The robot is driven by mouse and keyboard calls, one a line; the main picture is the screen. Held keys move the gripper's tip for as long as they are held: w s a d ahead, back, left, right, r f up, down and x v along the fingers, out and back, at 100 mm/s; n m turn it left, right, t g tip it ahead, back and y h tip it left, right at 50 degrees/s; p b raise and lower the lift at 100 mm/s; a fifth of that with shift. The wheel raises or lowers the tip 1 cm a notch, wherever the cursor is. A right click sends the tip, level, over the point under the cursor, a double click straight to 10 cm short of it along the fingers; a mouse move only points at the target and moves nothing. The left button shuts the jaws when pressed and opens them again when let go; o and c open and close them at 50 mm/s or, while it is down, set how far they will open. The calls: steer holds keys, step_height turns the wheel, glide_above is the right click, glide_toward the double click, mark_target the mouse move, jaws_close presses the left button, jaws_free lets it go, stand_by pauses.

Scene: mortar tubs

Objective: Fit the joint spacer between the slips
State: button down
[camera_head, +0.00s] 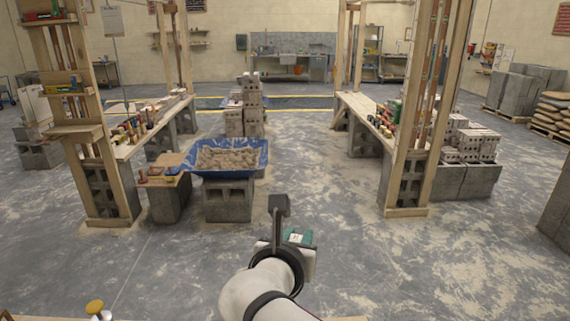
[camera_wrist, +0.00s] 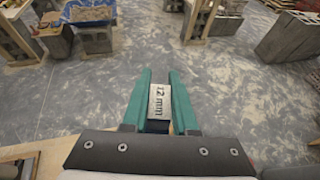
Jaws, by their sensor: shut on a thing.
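My gripper (camera_wrist: 158,76) is in the wrist view, its two teal fingers shut on a small pale block marked "12 mm", the joint spacer (camera_wrist: 157,103). The spacer sits between the fingers, with its printed face towards the camera. I cannot make out the slips in either view.
A blue-lined tub of mortar (camera_head: 228,158) stands on grey blocks at centre left. Wooden-framed benches stand left and right, with a brick stack (camera_head: 251,105) between them. A wooden edge and a yellow-topped knob (camera_head: 95,307) show at the near left. The middle floor is clear.

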steer(key=s+a+f+n+y, duration=0.1)
steer(key=a+f, duration=1.4)
steer(key=a, duration=0.3)
steer(key=s+a+f+y, duration=0.1)
steer(key=s+a+f, duration=0.2)
steer(key=f, duration=0.1)
steer(key=s+a+f+n+y, duration=0.1)
steer(key=s+a+f, duration=0.2)
steer(key=a+f, duration=0.1)
steer(key=s+a+f+n, duration=0.1)
steer(key=s+a+f, duration=0.3)
steer(key=f, duration=0.1)
steer(key=shift+f+t+y, duration=0.2)
steer(key=shift+t+y, duration=0.1)
steer(key=shift+y, duration=0.1)
steer(key=shift+f, duration=2.9)
steer(key=shift+f, duration=0.1)
steer(key=shift+c, duration=1)
jaws_free()
steer(key=shift+o, duration=0.3)
